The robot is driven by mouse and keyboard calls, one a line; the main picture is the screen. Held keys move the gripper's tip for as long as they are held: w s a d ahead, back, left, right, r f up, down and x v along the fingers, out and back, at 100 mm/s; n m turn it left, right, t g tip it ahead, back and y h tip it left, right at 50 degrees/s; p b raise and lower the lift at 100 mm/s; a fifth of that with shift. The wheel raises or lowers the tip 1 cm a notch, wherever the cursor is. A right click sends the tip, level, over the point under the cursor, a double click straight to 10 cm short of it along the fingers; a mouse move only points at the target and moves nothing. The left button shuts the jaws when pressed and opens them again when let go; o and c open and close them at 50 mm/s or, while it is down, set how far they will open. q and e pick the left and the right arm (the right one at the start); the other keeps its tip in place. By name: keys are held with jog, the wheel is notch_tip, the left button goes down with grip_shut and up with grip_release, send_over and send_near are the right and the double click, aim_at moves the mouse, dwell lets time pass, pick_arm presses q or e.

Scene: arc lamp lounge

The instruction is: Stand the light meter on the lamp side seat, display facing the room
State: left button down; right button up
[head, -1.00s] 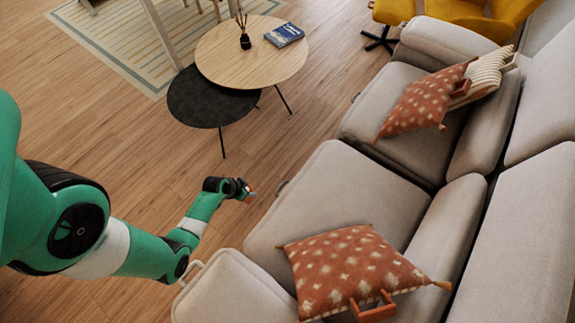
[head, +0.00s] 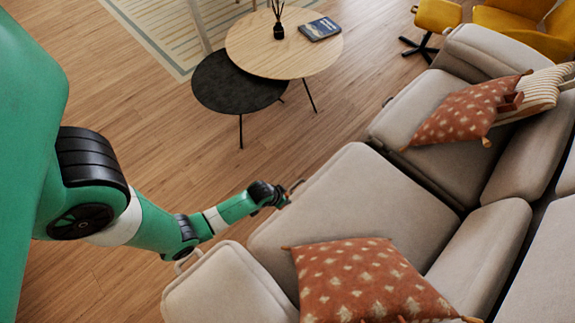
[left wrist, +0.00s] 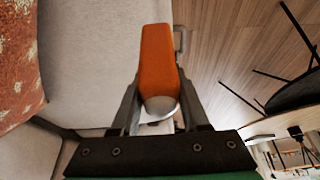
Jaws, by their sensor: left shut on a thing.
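My left gripper (head: 284,197) is low beside the front edge of the near sofa seat (head: 350,215) in the head view. In the left wrist view the gripper (left wrist: 158,98) is shut on the light meter (left wrist: 158,62), an orange body with a white rounded end towards the camera. The seat (left wrist: 85,70) lies behind and left of it there, wood floor to the right. I cannot see the meter's display or tell its height above the seat. Which seat is the lamp side one is unclear, as no lamp is in view. My right gripper is not in view.
A rust spotted cushion (head: 365,283) lies on the near part of the sofa; another (head: 465,112) lies on the far seat. The middle of the near seat is clear. A round wooden table (head: 270,55) and a black one (head: 230,95) stand on the floor.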

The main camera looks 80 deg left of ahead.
pick_arm(q)
jog(key=shift+w+d+f, duration=0.2)
jog(key=shift+f, duration=0.2)
jog(key=shift+w+d+f, duration=0.15)
jog(key=shift+f, duration=0.2)
jog(key=shift+w+d, duration=0.1)
jog(key=shift+w, duration=0.05)
jog(key=shift+w+d+f+b, duration=0.1)
jog(key=shift+d+f+b, duration=0.1)
jog(key=shift+f+b, duration=1.35)
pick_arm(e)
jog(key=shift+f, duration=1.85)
pick_arm(q)
jog(key=shift+f, duration=0.2)
jog(key=shift+f, duration=0.15)
jog(key=shift+c, duration=2)
grip_release()
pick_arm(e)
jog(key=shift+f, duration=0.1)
